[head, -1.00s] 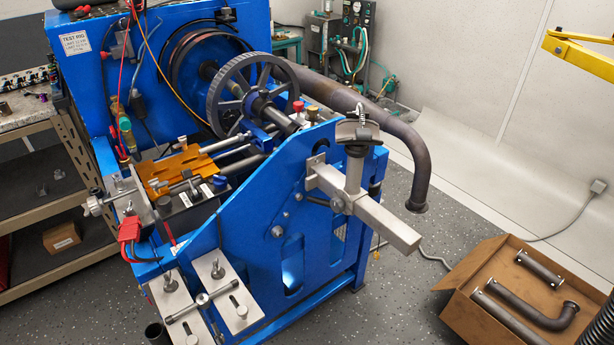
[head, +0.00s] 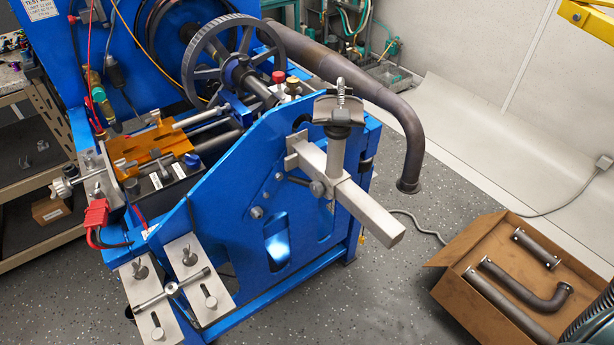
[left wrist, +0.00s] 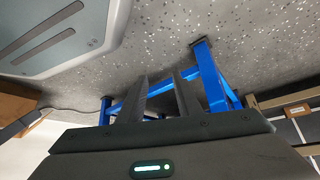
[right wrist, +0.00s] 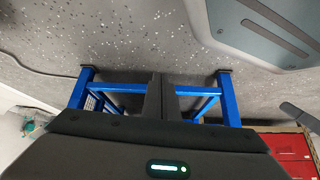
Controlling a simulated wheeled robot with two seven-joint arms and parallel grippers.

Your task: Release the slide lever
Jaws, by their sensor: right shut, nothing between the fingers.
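The blue test rig (head: 215,210) fills the middle of the head view. A square grey slide bar (head: 365,210) sticks out from its right plate, with a curved saddle (head: 338,112) on a post above it. A small dark lever (head: 298,181) sits beside the bar's clamp; I cannot tell for certain that this is the slide lever. Neither gripper shows in the head view. My left gripper (left wrist: 162,85) has its fingers apart and empty, facing the floor and the rig's blue legs. My right gripper (right wrist: 160,90) is shut and empty, also facing the floor and blue legs.
A cardboard box (head: 447,262) with pipes stands on the floor at the right. A thick curved pipe (head: 405,130) hangs beyond the rig. Shelving (head: 40,120) stands at the left. The floor (head: 400,300) between rig and box is mostly clear.

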